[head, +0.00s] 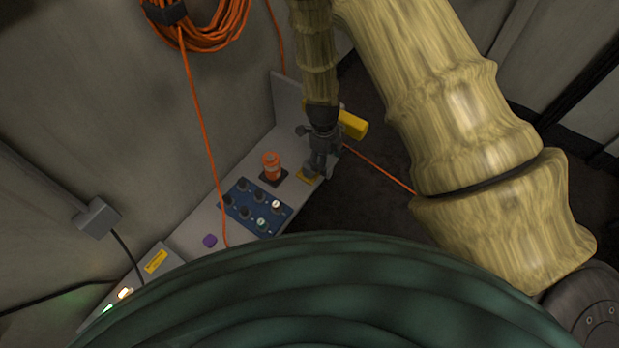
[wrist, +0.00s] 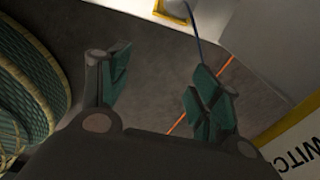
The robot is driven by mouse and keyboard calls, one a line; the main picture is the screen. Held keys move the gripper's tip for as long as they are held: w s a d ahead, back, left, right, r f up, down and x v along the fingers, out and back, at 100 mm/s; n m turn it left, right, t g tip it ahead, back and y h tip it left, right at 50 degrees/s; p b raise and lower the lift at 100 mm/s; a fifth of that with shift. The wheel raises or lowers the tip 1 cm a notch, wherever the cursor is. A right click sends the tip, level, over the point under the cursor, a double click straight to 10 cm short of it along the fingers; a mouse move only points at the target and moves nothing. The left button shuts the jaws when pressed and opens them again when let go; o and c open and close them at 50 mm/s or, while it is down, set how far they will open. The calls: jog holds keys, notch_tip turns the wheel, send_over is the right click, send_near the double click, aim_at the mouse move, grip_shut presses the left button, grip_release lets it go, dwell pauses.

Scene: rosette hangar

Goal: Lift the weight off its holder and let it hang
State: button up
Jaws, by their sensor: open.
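My gripper (head: 319,168) is at the right end of a grey ledge in the head view, beside and above a small yellow patch (head: 306,176). Its green-padded fingers (wrist: 160,85) stand wide apart with nothing between them in the wrist view. An orange cylinder (head: 271,165) stands upright on a dark square to the left of the gripper, apart from it. I cannot tell for sure which thing is the weight or its holder. A yellow block (head: 352,124) shows just right of the gripper, partly hidden by it.
A blue panel with knobs (head: 255,207) and a purple piece (head: 210,241) sit on the grey ledge (head: 195,233). An orange cable (head: 205,135) runs down from a coil on the wall. The wrist view shows a blue cord (wrist: 195,35) and a lettered yellow-white sign (wrist: 300,140).

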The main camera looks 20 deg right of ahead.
aim_at(309, 164)
jog(key=w+a+m+b, duration=0.1)
jog(key=w, duration=0.1)
jog(key=w+a+f+m+b, duration=0.1)
jog(key=w+m+b, duration=0.1)
jog(key=w+a+f+m+y+b, duration=0.1)
jog(key=w+m, duration=0.1)
jog(key=shift+w+f+b, duration=0.1)
jog(key=shift+f+b, duration=0.15)
jog(key=shift+b, duration=0.15)
notch_tip(309, 164, down, 5)
jog(key=shift+f+b, duration=0.15)
jog(key=shift+b, duration=1.05)
jog(key=shift+w+a+f+b, duration=0.1)
jog(key=shift+a+f+b, duration=0.05)
jog(key=shift+f+b, duration=1)
jog(key=shift+w+a+f+b, duration=0.15)
jog(key=shift+f+b, duration=0.65)
jog(key=shift+f, duration=0.65)
jog(key=shift+s, duration=0.1)
grip_shut()
